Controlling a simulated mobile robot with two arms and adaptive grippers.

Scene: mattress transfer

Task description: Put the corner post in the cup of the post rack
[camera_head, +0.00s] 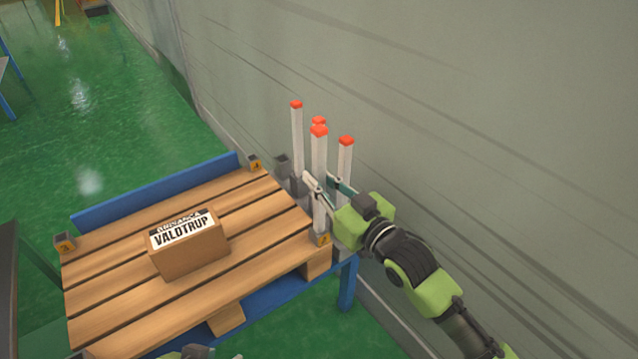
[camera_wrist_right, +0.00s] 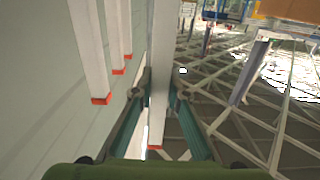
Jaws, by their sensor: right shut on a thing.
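My right gripper (camera_head: 319,187) is shut on a white corner post (camera_head: 319,160) with a red cap, upright at the pallet's right corner. Its lower end meets or overlaps the corner bracket (camera_head: 322,239); I cannot tell whether it sits inside. In the right wrist view the held post (camera_wrist_right: 160,65) runs between the fingers (camera_wrist_right: 160,98), red end toward the camera. The post rack is beyond the gripper and mostly hidden, with other red-capped posts standing there (camera_head: 297,140). A grey cup (camera_head: 282,165) beside them looks empty. Only a sliver of my left gripper (camera_head: 190,353) shows at the bottom edge.
A wooden pallet (camera_head: 110,285) lies on a blue frame (camera_head: 150,192), with a cardboard box (camera_head: 190,255) on it. Other corner brackets (camera_head: 65,242) carry no posts. A grey wall (camera_head: 450,120) stands close behind the rack. Green floor (camera_head: 110,110) is open at the far left.

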